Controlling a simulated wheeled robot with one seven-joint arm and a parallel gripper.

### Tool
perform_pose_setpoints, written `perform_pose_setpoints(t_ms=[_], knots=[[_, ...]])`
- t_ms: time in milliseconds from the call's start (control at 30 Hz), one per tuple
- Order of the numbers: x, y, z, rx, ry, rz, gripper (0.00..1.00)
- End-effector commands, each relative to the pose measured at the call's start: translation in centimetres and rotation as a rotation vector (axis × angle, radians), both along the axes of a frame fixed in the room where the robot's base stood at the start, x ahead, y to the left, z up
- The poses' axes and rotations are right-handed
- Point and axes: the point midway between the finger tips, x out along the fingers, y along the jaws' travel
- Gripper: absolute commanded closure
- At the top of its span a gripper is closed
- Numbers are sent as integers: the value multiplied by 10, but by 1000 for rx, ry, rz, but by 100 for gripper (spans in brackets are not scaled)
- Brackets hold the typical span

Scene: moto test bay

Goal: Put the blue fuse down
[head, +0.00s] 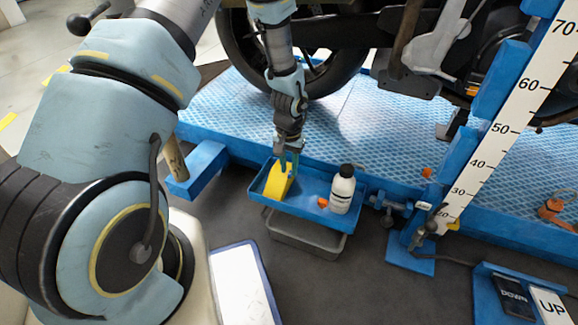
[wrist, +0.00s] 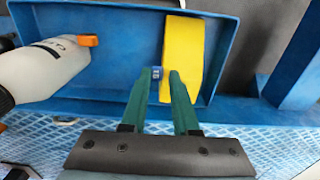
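The small blue fuse (wrist: 156,72) shows between the tips of my gripper's two green fingers in the wrist view. It sits close against the left finger, and a narrow strip of yellow shows between it and the right finger. My gripper (wrist: 161,76) appears slightly open around it, pointing down into the blue tray (wrist: 105,95). I cannot tell whether the fuse touches the tray floor. In the head view my gripper (head: 289,162) is over the left part of the tray (head: 296,207), and the fuse cannot be made out there.
A yellow block (head: 277,182) stands in the tray right by my fingers. A white bottle (head: 342,190) and a small orange piece (head: 322,202) are in the tray's right part. The blue lift platform (head: 345,115) with a motorcycle wheel (head: 300,75) lies behind. A grey bin (head: 300,240) is below.

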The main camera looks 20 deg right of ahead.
Motion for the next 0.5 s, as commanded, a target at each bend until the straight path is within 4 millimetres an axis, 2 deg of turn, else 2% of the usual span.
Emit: perform_pose_setpoints(t_ms=[33, 100, 367, 500], knots=[[0, 0, 0, 0, 0, 0, 65], [0, 0, 0, 0, 0, 0, 58], [0, 0, 2, 0, 0, 0, 58], [0, 0, 16, -1, -1, 0, 58]])
